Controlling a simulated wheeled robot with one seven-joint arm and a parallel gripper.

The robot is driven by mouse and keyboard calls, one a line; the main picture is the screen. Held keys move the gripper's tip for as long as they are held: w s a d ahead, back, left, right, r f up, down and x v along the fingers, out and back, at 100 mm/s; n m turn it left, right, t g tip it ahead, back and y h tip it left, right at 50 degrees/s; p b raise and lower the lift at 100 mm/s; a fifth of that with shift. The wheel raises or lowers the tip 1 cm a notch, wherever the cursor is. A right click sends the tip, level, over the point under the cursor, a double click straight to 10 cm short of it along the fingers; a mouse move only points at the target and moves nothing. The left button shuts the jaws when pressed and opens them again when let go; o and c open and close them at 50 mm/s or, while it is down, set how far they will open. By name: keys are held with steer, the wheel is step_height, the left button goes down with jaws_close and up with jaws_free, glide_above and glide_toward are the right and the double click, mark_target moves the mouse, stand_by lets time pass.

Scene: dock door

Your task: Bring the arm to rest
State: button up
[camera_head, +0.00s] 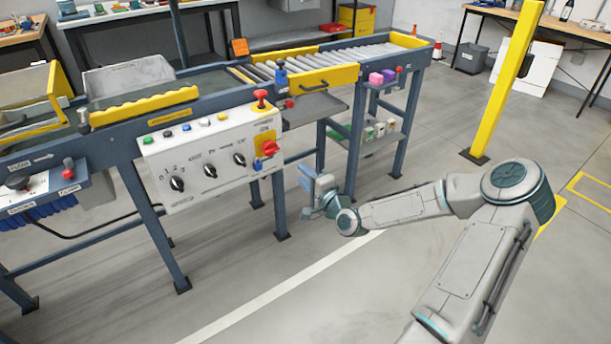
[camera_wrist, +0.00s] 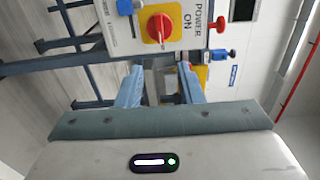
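My arm (camera_head: 400,207) reaches in from the lower right, bent at a teal-capped joint, and hangs over the floor in front of the conveyor. My gripper (camera_head: 306,178) is at its end, just right of and below the control panel's right end, apart from it as far as I can tell. In the wrist view the two blue fingers of my gripper (camera_wrist: 160,82) stand apart with nothing held between them. Beyond them is the panel's red power switch (camera_wrist: 160,28) on a yellow plate, seen turned sideways; it also shows in the head view (camera_head: 270,148).
The white control panel (camera_head: 210,180) with knobs and buttons hangs on the blue-legged conveyor (camera_head: 330,78). A lower shelf (camera_head: 385,140) holds small boxes. A yellow post (camera_head: 508,80) stands at the right back. The floor (camera_head: 300,300) around my arm is clear.

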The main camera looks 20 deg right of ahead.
stand_by(0.4)
steer(key=s+a+n+g+p, duration=0.3)
steer(key=a+n+g+p, duration=0.2)
steer(key=n+g, duration=0.1)
steer(key=s+a+r+n+g+h+p, duration=0.1)
steer(key=s+r+n+g+h+p, duration=0.4)
steer(key=s+r+p, duration=1.4)
steer(key=s+r+n+g, duration=0.1)
steer(key=s+r, duration=0.4)
steer(key=r, duration=0.3)
steer(key=s+r+n+g, duration=0.2)
steer(key=s+r, duration=0.4)
steer(key=r, duration=0.2)
steer(key=shift+s+h, duration=0.25)
steer(key=shift+h, duration=0.05)
steer(key=shift+a+r, duration=0.1)
steer(key=shift+c, duration=0.3)
